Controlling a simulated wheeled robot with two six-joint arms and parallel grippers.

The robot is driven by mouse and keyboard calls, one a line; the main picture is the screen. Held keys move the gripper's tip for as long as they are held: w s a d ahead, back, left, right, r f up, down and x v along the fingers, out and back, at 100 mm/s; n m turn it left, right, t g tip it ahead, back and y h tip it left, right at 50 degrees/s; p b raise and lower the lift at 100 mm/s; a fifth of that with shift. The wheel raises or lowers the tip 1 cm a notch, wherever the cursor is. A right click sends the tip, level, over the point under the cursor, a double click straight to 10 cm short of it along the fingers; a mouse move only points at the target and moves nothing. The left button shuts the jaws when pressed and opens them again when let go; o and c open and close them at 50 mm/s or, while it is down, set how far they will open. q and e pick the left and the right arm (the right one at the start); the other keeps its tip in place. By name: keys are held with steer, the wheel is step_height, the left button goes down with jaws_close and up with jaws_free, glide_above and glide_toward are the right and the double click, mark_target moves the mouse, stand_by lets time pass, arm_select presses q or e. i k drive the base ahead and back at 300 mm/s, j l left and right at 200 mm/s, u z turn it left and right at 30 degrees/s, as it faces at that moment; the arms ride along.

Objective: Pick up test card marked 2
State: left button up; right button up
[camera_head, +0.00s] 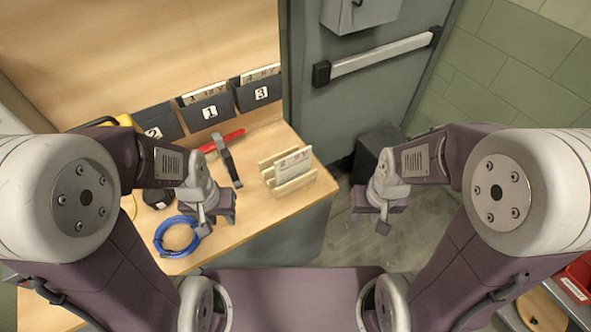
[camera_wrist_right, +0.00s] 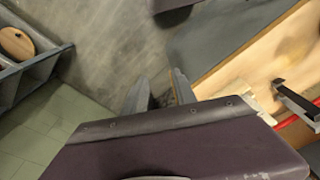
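A pale card (camera_head: 293,163) stands upright in a small wooden rack (camera_head: 290,188) near the front right of the bench; its marks are too small to read for sure. Behind it, dark wall pockets carry the labels 2 (camera_head: 158,125), 1 (camera_head: 207,110) and 3 (camera_head: 258,95). Cards show above pockets 1 and 3; none is clear above pocket 2, partly behind my left arm. My left gripper (camera_head: 205,228) hangs over the bench, left of the rack; its finger gap is unclear. My right gripper (camera_head: 383,226) hangs over the floor, right of the rack; the right wrist view (camera_wrist_right: 160,90) shows its fingers apart and empty.
A coiled blue cable (camera_head: 176,236) lies near the bench's front left. A grey door (camera_head: 360,100) with a push bar and a dark box (camera_head: 377,148) stand behind right.

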mark_target(287, 169)
steer(key=i+l+u, duration=0.1)
steer(key=l+u, duration=0.15)
steer(key=u, duration=0.15)
steer(key=l+u, duration=0.2)
steer(key=u, duration=0.25)
steer(key=l+u, duration=0.25)
steer(key=u, duration=0.15)
steer(key=l+u, duration=0.5)
steer(key=u, duration=0.3)
steer(key=k, duration=0.05)
